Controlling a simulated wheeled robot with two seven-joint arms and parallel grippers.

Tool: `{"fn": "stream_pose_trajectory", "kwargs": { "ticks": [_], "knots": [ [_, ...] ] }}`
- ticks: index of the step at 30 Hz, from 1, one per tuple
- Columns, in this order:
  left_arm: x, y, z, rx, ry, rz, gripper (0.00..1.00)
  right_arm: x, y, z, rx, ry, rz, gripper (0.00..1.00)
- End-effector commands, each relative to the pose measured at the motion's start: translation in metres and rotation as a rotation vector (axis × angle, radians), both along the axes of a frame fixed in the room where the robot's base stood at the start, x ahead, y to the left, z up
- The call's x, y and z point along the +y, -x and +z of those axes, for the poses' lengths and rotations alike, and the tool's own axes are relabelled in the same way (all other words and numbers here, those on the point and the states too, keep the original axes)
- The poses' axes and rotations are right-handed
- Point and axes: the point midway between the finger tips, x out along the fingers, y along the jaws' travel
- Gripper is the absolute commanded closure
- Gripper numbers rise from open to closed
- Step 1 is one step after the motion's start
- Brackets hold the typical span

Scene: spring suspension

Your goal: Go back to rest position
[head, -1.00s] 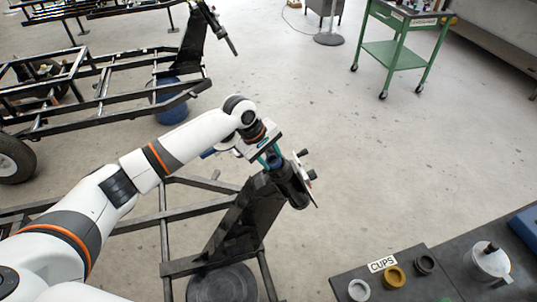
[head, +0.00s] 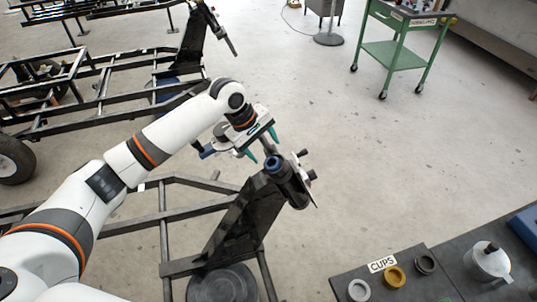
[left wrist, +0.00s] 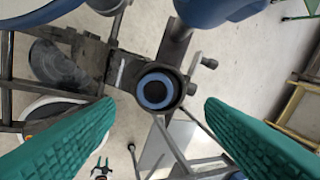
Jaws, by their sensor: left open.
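My left gripper (head: 262,146) is open and empty, just above and a little behind the suspension mount in the head view. Its green fingers are spread wide in the left wrist view (left wrist: 160,118). The mount is a dark cylinder (head: 293,188) on top of a black frame post (head: 240,222). A blue ring (head: 273,163) sits in its upper end. In the left wrist view the blue ring (left wrist: 154,91) lies between and beyond the fingers, touching neither. My right gripper is not in view.
A dark table with a CUPS label (head: 382,264) stands at the lower right, with a grey cup (head: 358,290), a yellow cup (head: 394,277), a dark cup (head: 425,264) and a metal pot (head: 487,262). A green cart (head: 395,55) stands behind. The middle floor is clear.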

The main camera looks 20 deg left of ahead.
Motion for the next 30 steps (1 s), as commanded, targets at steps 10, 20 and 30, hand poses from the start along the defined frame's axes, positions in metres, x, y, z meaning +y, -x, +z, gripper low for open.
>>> {"fn": "stream_pose_trajectory", "kwargs": {
  "ticks": [10, 20, 30],
  "knots": [
    [0.019, 0.013, 0.055, -0.001, 0.0, -0.001, 0.36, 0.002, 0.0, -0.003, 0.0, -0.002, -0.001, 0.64],
    [0.013, 0.023, 0.048, -0.011, -0.012, -0.055, 0.36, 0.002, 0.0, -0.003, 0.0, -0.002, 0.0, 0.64],
    [-0.049, 0.119, -0.057, -0.213, -0.111, -0.546, 0.36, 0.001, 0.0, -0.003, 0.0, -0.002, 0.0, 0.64]
  ]
}}
